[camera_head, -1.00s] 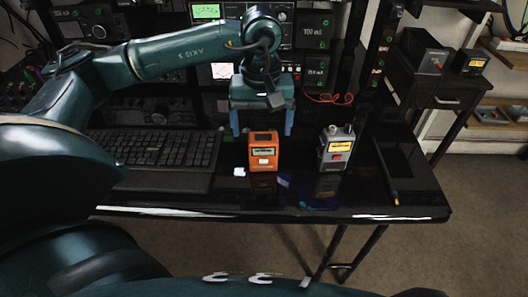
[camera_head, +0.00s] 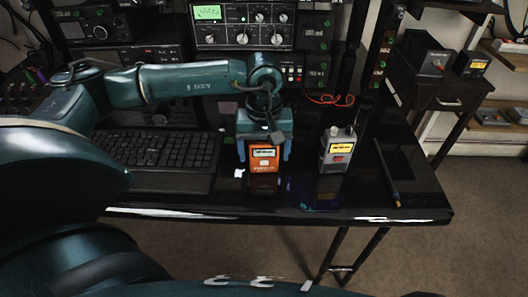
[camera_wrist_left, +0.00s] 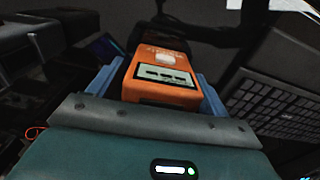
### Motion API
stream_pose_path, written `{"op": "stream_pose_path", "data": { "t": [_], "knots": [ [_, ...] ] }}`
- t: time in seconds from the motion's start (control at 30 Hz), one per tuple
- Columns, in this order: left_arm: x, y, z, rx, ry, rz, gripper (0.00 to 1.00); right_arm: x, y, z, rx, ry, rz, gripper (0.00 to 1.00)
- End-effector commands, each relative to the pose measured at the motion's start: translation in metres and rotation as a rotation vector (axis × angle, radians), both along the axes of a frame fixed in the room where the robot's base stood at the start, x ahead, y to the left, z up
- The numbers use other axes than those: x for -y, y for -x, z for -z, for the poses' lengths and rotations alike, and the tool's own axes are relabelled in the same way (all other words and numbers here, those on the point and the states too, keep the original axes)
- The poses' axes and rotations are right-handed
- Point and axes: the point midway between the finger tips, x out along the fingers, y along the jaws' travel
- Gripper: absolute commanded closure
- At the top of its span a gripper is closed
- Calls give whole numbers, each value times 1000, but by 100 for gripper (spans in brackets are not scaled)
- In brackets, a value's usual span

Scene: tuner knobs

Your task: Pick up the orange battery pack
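The orange battery pack (camera_head: 263,158) stands upright on the dark glossy desk, with a small display on its face. It also shows in the left wrist view (camera_wrist_left: 160,78), between the blue fingers. My left gripper (camera_head: 265,150) has come down over the pack from above, with one finger on each side. The fingers look open, with narrow gaps beside the pack. The gripper's body hides the top of the pack in the head view. My right gripper is not in view.
A grey device with a yellow display (camera_head: 337,150) stands just right of the pack. A black keyboard (camera_head: 155,150) lies to the left. A pen-like tool (camera_head: 387,172) lies farther right. A rack of electronics (camera_head: 243,27) stands behind. The desk's front edge (camera_head: 330,216) is close.

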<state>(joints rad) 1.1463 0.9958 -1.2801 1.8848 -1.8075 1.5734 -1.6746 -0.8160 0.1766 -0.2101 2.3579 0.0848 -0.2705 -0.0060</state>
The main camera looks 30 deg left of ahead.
Motion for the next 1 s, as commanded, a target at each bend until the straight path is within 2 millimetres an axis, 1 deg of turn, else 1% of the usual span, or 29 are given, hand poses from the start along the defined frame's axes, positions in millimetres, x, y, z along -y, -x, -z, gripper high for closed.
{"op": "stream_pose_path", "data": {
  "t": [0.03,0.07,0.6,0.87,0.97,1.0],
  "knots": [
    [0,0,0,0,0,0,26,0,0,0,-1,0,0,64],
    [0,0,0,0,0,0,28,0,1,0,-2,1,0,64],
    [0,0,0,0,0,0,73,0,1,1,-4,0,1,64],
    [0,-1,-3,3,0,-1,74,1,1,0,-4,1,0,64],
    [0,-1,-13,4,1,-1,74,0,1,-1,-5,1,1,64],
    [0,-2,-19,7,1,-1,74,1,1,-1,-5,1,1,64]
  ]
}}
